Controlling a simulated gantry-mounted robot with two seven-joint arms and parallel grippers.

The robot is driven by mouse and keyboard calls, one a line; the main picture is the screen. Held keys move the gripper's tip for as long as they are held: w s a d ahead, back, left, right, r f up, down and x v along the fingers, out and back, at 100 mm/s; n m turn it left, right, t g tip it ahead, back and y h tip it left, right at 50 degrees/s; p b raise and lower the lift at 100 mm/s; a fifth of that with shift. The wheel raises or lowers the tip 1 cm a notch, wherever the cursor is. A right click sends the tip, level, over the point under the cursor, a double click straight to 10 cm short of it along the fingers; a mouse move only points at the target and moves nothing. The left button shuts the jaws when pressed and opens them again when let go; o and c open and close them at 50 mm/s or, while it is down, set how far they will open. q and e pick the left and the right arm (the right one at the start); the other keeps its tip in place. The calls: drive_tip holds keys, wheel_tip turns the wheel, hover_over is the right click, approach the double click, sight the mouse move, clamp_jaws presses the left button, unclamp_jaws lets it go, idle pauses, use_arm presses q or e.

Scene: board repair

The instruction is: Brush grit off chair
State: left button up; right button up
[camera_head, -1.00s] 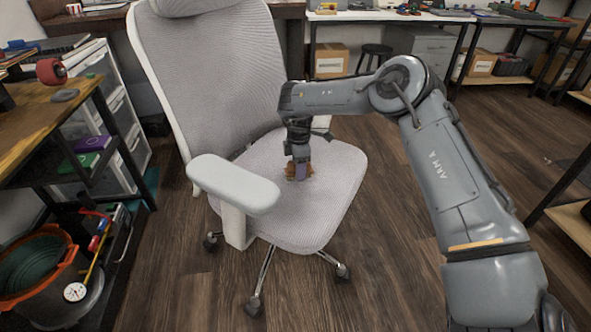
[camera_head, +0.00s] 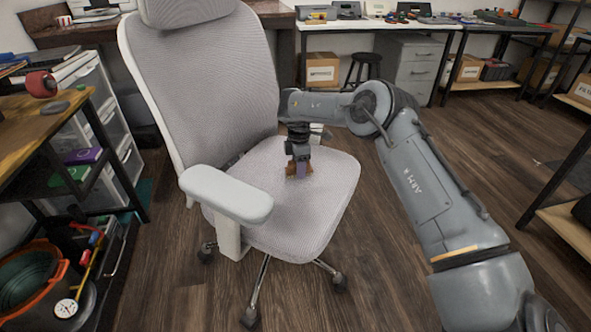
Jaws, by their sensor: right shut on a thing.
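The grey office chair (camera_head: 322,210) stands upright on its wheeled base in the middle of the head view, with a tall mesh backrest (camera_head: 205,85) and a pale armrest (camera_head: 227,194) at the left. My right gripper (camera_head: 298,168) points down over the seat. It is shut on a small brown and purplish brush (camera_head: 299,172), which appears to touch the seat. The grip hides part of the brush. I cannot make out any grit on the seat. My left gripper is not in view.
A wooden workbench (camera_head: 40,125) with shelves and drawers stands close at the left. An orange-rimmed bucket (camera_head: 68,268) sits below it. Tables with boxes and a dark stool (camera_head: 362,70) line the back. Wooden floor is clear in front of the chair.

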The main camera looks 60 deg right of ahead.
sight(287, 191)
drive_tip(key=shift+s+d+f, duration=0.1)
drive_tip(key=shift+s+d, duration=0.05)
drive_tip(key=shift+d, duration=0.4)
drive_tip(key=shift+s+d+f, duration=0.1)
drive_tip(key=shift+d, duration=0.4)
drive_tip(key=shift+d+r, duration=0.1)
drive_tip(key=shift+r, duration=0.1)
drive_tip(key=shift+a+r, duration=0.1)
drive_tip(key=shift+a, duration=1.75)
drive_tip(key=shift+w+a, duration=0.1)
drive_tip(key=shift+a, duration=1.35)
drive_tip(key=shift+a+f, duration=0.2)
drive_tip(key=shift+a, duration=1.65)
drive_tip(key=shift+a+b, duration=0.3)
drive_tip(key=shift+a, duration=0.05)
